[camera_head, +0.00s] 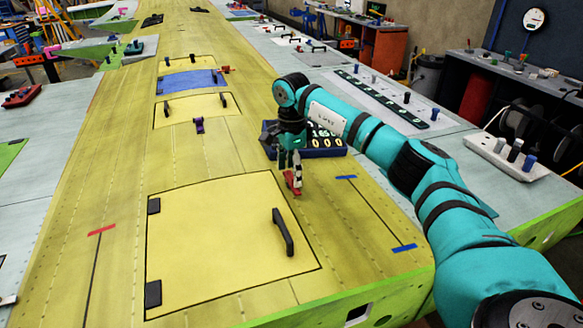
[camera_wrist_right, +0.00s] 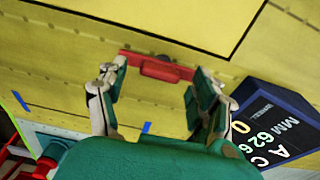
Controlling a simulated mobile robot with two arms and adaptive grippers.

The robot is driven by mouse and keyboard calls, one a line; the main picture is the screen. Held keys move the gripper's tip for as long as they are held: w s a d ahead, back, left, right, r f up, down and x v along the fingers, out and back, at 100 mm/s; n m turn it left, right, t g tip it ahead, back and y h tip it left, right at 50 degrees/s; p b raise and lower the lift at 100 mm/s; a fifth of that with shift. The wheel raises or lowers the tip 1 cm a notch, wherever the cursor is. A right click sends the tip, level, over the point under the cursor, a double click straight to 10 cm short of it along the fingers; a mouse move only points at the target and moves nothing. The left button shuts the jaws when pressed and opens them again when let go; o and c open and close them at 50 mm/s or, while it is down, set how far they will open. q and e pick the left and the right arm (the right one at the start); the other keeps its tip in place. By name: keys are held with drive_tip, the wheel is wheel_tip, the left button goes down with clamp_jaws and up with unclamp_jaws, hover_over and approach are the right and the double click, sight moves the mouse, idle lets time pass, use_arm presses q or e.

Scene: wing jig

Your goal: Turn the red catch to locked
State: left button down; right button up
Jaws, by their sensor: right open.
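The red catch (camera_head: 291,183) is on the yellow wing skin, just beyond the far right corner of the large closed yellow panel (camera_head: 225,235). My right gripper (camera_head: 290,163) points down at it from above. In the right wrist view the red catch (camera_wrist_right: 157,68) is a bar with a raised red grip, lying across the gap between the open fingertips of my right gripper (camera_wrist_right: 158,84). The fingers look apart from it. In the head view they partly hide it. My left gripper is in neither view.
A dark blue box with printed labels (camera_head: 322,153) stands just behind the right gripper; it is close to the right finger in the wrist view (camera_wrist_right: 270,118). The panel has a black handle (camera_head: 283,232). Blue tape strips (camera_head: 404,248) mark the skin to the right.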

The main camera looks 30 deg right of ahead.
drive_tip(key=shift+f, duration=0.3)
drive_tip(key=c, duration=1.2)
drive_tip(key=shift+o, duration=0.2)
drive_tip(key=shift+m, duration=0.4)
drive_tip(key=m, duration=0.3)
drive_tip(key=shift+m, duration=0.4)
drive_tip(key=m, duration=0.4)
drive_tip(key=shift+w+m, duration=0.1)
drive_tip(key=shift+m, duration=0.2)
drive_tip(key=m, duration=0.4)
drive_tip(key=shift+a, duration=0.1)
drive_tip(key=m, duration=0.4)
drive_tip(key=shift+w+r, duration=0.1)
drive_tip(key=shift+m, duration=0.5)
